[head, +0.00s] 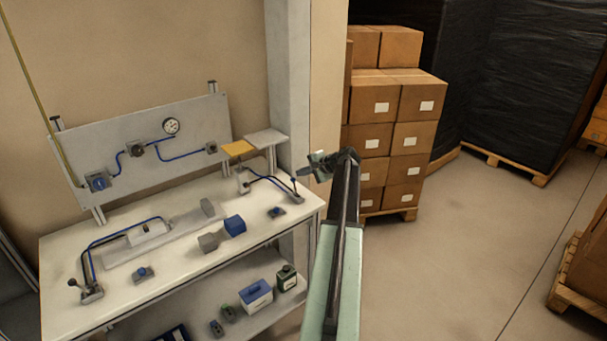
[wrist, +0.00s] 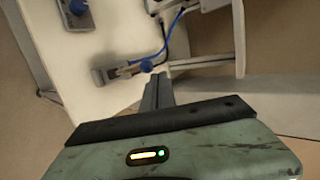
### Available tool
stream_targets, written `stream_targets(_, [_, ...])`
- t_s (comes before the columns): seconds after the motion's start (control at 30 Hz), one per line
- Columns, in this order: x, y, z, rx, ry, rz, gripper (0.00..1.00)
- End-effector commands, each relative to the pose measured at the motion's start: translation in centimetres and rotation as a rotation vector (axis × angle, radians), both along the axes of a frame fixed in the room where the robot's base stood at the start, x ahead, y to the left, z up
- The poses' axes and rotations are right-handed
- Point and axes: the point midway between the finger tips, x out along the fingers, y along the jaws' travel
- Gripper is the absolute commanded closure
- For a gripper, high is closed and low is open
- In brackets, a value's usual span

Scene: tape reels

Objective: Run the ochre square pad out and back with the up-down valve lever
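The ochre square pad (head: 238,148) sits in the head view at the back right of the bench, left of a grey plate and above a small upright device (head: 242,178). Blue tubing runs from there toward the bench's right edge. In the wrist view, a grey valve body (wrist: 120,74) with a blue round knob (wrist: 146,66) lies on the white top with a blue tube beside it. My gripper (head: 314,172) is off the bench's right end. In the wrist view its grey fingers (wrist: 158,92) point toward the valve, apparently empty; their gap cannot be made out.
Another lever valve (head: 90,293) with a dark ball knob stands at the bench's front left. A grey plate (head: 265,138) on posts adjoins the pad. A grey pillar (head: 288,80) rises behind. Stacked cartons (head: 400,105) stand right; the floor (head: 450,260) there is clear.

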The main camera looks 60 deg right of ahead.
Motion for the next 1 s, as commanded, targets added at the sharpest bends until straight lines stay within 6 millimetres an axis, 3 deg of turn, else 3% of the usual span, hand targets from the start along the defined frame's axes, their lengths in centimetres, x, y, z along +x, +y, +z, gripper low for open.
stream_targets(0.17, [-1.9, -2.5, 1.0, -0.003, 0.007, -0.002, 1.00])
stream_targets(0.3, [-5.7, -1.9, 2.9, -0.004, 0.007, -0.008, 1.00])
stream_targets(0.5, [-9.2, -1.6, 4.4, -0.005, 0.008, -0.007, 1.00])
stream_targets(0.7, [-10.5, -1.4, 4.8, -0.006, 0.008, -0.003, 1.00])
stream_targets(1.0, [-10.5, -1.4, 4.7, -0.007, 0.008, -0.002, 1.00])
